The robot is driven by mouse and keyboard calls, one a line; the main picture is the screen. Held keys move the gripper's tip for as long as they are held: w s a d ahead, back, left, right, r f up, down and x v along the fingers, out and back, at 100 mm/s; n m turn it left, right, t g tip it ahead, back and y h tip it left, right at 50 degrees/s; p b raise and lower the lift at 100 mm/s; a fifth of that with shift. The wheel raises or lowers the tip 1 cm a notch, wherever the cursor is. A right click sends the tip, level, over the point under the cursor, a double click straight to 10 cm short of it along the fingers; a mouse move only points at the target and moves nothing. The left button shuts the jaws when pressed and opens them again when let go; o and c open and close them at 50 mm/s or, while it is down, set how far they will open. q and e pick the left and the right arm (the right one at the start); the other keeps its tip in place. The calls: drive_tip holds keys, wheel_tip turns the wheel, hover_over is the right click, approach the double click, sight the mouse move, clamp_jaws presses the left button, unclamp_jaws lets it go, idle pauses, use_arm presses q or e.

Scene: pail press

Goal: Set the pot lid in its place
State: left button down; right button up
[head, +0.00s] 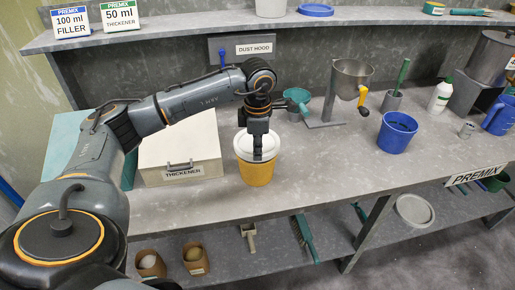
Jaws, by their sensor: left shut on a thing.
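The yellow pot (257,174) stands on the workbench just left of the middle of the head view. The white pot lid (243,147) is at the pot's mouth and looks level. I cannot tell whether it is fully seated or slightly above the rim. My left gripper (257,153) points straight down over the lid and is shut on it. Its fingers hide the lid's middle and whatever they grip there. My right gripper is not in view.
A box labelled THICKENER (180,155) stands left of the pot. Behind and right are a teal scoop (297,99), a metal hopper (350,78) and a blue bucket (397,132). The bench front (310,165) is clear. A grey round lid (414,210) lies on the lower shelf.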

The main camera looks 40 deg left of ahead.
use_arm(q)
drive_tip(key=shift+f+b, duration=0.8)
drive_tip(key=shift+f, duration=0.35)
drive_tip(key=c, duration=1.3)
unclamp_jaws()
drive_tip(key=shift+r, duration=0.1)
drive_tip(key=shift+c, duration=0.2)
drive_tip(key=shift+o, duration=0.4)
drive_tip(key=shift+o, duration=1.2)
drive_tip(key=shift+r, duration=0.1)
drive_tip(key=shift+r+p, duration=2.7)
drive_tip(key=shift+r, duration=1.25)
